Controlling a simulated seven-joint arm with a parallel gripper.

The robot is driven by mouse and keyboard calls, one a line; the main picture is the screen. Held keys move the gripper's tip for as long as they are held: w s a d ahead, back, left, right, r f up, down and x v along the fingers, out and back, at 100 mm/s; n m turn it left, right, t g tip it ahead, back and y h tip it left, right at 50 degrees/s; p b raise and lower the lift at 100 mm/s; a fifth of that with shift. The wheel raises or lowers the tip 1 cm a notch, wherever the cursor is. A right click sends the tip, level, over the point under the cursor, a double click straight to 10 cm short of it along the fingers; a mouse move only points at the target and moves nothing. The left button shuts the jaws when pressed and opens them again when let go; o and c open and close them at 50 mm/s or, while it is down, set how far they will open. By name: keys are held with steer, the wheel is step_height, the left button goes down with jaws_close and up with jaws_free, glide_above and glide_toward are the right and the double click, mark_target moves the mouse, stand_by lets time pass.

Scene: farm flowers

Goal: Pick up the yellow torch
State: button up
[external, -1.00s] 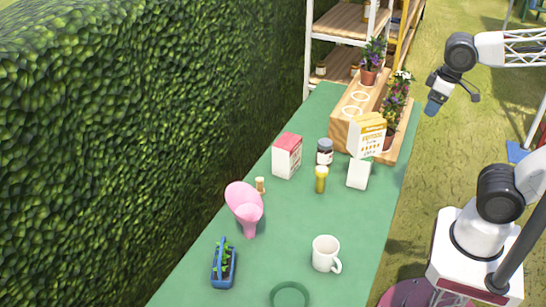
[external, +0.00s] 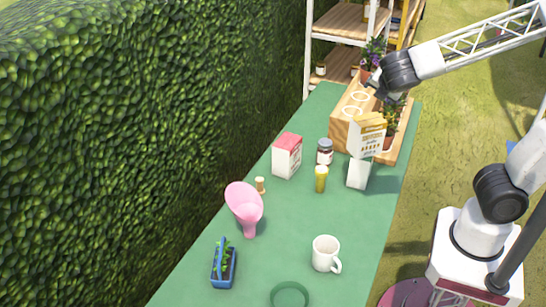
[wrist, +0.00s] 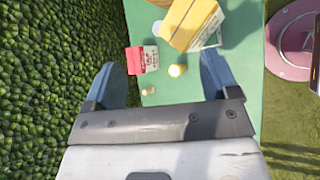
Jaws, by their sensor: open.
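The yellow torch (external: 321,179) stands upright on the green table, in front of a dark-lidded jar. In the wrist view a round yellow top that looks like the torch (wrist: 177,70) lies between my two blue fingers, farther off below them. My gripper (external: 373,90) is over the far part of the table, near the wooden planter, well above and behind the torch. Its fingers are spread wide and empty in the wrist view (wrist: 160,78). Nothing touches the torch.
A yellow-and-white carton (external: 367,133) and a white box (external: 358,174) stand right of the torch. A red-and-white box (external: 287,156) and the jar (external: 324,151) are close by.

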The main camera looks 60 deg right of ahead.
steer(key=w+a+n+t+h, duration=0.2)
steer(key=w+a+n+t, duration=0.3)
steer(key=w+a+n, duration=0.45)
glide_toward(323, 171)
steer(key=shift+w+d+f+n, duration=0.2)
steer(key=shift+w+d+f, duration=0.2)
steer(key=shift+w+d, duration=0.15)
steer(key=shift+w+d+f+n, duration=0.15)
steer(key=shift+w+d+f, duration=0.35)
steer(key=shift+d, duration=0.2)
steer(key=shift+d, duration=0.1)
steer(key=shift+x, duration=1.15)
steer(key=shift+w, duration=0.15)
steer(key=shift+x, duration=2.55)
steer(key=shift+r, duration=0.1)
steer(key=shift+c, duration=0.3)
steer(key=c, duration=1)
